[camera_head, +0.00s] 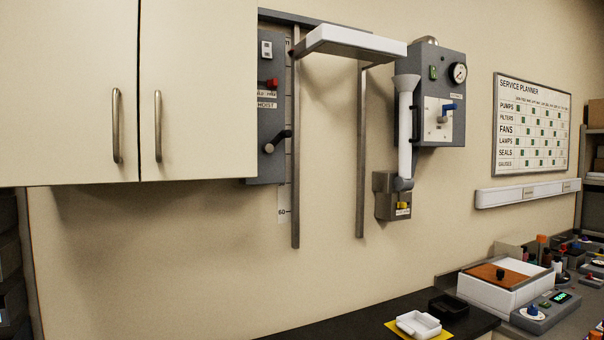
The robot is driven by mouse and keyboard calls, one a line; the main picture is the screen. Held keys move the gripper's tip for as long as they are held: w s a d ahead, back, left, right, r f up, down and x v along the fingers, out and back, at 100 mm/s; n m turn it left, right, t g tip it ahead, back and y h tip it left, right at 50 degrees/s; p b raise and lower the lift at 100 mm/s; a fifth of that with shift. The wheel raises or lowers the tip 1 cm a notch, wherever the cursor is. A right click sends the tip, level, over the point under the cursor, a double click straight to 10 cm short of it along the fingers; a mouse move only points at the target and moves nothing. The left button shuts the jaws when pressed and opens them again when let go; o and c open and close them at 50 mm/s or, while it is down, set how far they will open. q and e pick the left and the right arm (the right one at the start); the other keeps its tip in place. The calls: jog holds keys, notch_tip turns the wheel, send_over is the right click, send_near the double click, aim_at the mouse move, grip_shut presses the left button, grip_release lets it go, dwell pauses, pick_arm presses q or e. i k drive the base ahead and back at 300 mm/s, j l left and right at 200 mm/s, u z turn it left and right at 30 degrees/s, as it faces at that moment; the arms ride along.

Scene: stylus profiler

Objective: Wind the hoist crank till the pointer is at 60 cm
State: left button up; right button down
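The hoist panel (270,165) is a dark grey plate on the wall, partly hidden by the cream cupboard. Its crank (279,141) has a dark arm and knob tilted up to the right. A red knob (271,83) sits above the HOIST label. A pale scale strip (284,205) runs down beside the left rail, with a 60 mark near its bottom. The white hoist platform (348,43) is high, at the top of the two rails (361,150). I cannot make out a separate pointer. Neither of my grippers is in view.
The cream cupboard (190,80) juts out at the upper left. A grey box with a gauge (438,95) and a white tube (405,130) are right of the rails.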

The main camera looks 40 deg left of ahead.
aim_at(269, 148)
jog(key=i+j+u, duration=0.1)
jog(key=i, duration=0.4)
jog(key=i+j+u, duration=0.1)
jog(key=i+j, duration=0.2)
jog(key=i, duration=0.25)
